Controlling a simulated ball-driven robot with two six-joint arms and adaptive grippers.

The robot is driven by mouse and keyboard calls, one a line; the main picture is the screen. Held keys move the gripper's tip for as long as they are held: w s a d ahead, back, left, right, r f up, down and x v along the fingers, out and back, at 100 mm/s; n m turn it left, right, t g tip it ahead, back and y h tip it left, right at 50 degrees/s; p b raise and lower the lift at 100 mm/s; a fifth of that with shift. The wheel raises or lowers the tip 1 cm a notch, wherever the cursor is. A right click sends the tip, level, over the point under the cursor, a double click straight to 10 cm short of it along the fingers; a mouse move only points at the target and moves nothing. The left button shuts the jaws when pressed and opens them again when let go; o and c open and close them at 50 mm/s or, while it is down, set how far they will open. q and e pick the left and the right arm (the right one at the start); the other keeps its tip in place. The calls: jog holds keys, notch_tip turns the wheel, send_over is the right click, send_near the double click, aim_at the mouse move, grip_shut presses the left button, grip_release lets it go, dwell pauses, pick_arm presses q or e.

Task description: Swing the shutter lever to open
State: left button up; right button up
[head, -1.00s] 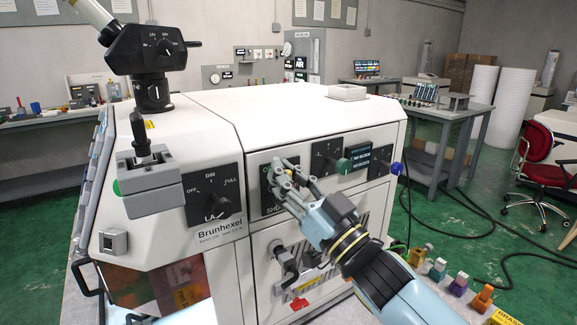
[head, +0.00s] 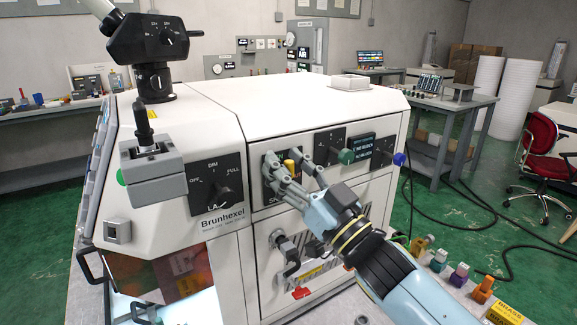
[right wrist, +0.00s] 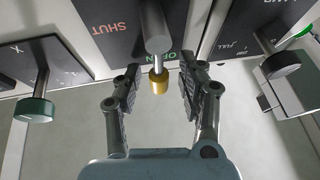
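The shutter lever is a grey rod with a yellow tip (head: 290,166) on a dark panel on the machine's front. In the right wrist view its yellow tip (right wrist: 158,81) lies beside the green OPEN lettering, with red SHUT lettering to the left. My right gripper (head: 288,160) is at the panel. In the right wrist view its two fingers (right wrist: 157,82) are spread on either side of the lever, with gaps visible.
A lamp dial (head: 213,190) is left of the shutter panel. A green knob (head: 346,156) and a blue knob (head: 399,159) are to its right. A latch handle (head: 289,258) with a red piece is below. The machine's white top (head: 270,100) is mostly clear.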

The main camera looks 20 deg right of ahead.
jog(key=v, duration=1.2)
jog(key=shift+f, duration=0.1)
